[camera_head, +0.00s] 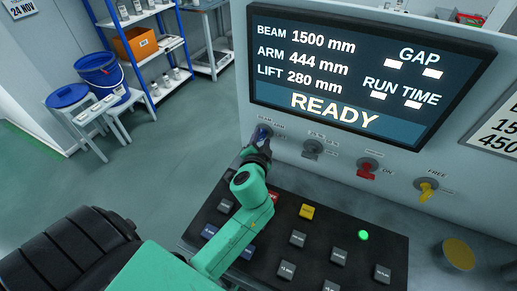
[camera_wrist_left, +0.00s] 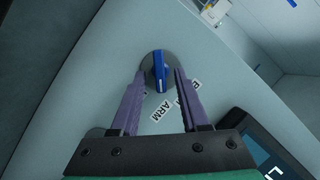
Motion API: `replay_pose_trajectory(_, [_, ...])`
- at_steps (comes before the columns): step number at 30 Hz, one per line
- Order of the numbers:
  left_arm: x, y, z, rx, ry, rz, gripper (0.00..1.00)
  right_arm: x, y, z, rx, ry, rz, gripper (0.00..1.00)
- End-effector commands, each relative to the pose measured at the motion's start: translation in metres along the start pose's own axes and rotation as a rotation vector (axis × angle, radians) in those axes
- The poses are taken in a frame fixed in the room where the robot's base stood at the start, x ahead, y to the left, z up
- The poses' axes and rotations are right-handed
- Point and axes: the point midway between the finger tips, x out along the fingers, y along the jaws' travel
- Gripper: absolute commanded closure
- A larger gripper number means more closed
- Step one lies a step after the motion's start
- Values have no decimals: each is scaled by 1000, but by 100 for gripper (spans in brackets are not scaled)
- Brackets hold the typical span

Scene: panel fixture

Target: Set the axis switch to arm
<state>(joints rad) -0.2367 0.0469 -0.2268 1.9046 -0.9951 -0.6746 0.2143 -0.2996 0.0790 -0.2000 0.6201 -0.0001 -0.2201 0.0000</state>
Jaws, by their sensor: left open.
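The axis switch is a blue knob on a grey round plate on the panel, at the left below the display. It shows in the head view (camera_head: 264,132) and in the left wrist view (camera_wrist_left: 160,72). In the wrist view its long grip runs nearly upright in the picture. An ARM label (camera_wrist_left: 167,111) lies below it, and other labels are partly hidden by the fingers. My left gripper (camera_head: 262,141) is open at the switch. In the wrist view its purple fingers (camera_wrist_left: 160,74) stand either side of the knob with gaps visible. My right gripper is not in view.
Right of the switch are a grey knob (camera_head: 312,149), a red knob (camera_head: 367,170) and a yellow knob (camera_head: 427,189). The display (camera_head: 365,75) reads READY above. A black button console (camera_head: 325,245) lies below my left arm.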

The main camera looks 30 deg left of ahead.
Motion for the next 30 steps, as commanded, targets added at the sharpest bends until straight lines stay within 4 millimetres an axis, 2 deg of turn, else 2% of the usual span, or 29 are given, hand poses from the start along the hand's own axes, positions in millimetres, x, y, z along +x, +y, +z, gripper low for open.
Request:
replay_pose_trajectory(5, [-34, 3, 2, -3, -1, 3, 55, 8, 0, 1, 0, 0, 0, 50])
replay_pose_trajectory(12, [-100, 4, 4, -3, -3, 4, 55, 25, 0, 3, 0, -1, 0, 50])
replay_pose_trajectory(16, [-126, 3, 3, -2, -1, 3, 55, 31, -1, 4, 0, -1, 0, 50])
replay_pose_trajectory(21, [-138, 0, 0, -2, -2, 0, 55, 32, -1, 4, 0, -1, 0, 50])
replay_pose_trajectory(30, [-138, 0, 0, -2, 0, -1, 55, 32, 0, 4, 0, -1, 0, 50])
